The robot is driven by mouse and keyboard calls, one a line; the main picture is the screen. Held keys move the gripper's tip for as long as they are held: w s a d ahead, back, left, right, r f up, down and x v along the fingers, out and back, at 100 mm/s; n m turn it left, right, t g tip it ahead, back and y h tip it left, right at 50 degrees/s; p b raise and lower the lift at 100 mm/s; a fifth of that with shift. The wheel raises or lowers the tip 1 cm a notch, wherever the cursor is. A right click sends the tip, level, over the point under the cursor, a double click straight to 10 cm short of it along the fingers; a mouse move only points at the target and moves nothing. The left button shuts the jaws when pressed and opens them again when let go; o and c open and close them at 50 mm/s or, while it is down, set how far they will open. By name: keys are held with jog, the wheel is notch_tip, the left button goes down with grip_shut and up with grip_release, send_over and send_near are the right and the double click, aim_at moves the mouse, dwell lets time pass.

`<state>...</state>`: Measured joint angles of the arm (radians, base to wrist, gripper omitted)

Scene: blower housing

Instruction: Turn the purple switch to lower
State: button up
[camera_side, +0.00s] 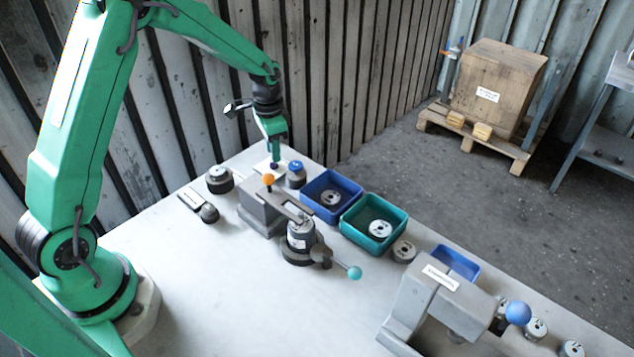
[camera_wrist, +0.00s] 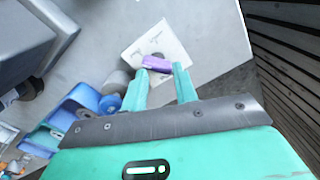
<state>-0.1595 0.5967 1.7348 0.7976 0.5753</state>
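The purple switch (camera_wrist: 154,63) is a small bar on a white square plate (camera_wrist: 172,42) in the wrist view. In the side view the switch (camera_side: 273,166) is a small dark purple spot under my gripper, with the plate (camera_side: 259,165) partly hidden. My gripper (camera_wrist: 164,67) points at the switch with its two green fingers apart. The left fingertip overlaps the switch's near edge in the wrist view; I cannot tell whether they touch. The right fingertip is to the right of the switch.
A grey block with an orange knob (camera_side: 268,179) stands close in front of the plate. A blue-topped grey cylinder (camera_side: 296,174) is just right of it. Blue (camera_side: 318,208) and teal (camera_side: 352,228) trays lie farther right. The table's left front is mostly clear.

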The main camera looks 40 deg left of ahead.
jog(key=n, duration=0.1)
jog(key=f+n, duration=0.1)
jog(key=n, duration=0.1)
jog(key=shift+s+d+f+n, duration=0.2)
jog(key=shift+s+n, duration=0.05)
jog(key=shift+n, duration=0.15)
jog(key=n, duration=0.8)
jog(key=shift+a+r, duration=0.1)
jog(key=shift+r, duration=0.05)
jog(key=shift+w+f, duration=0.1)
jog(key=shift+f, duration=0.55)
grip_shut()
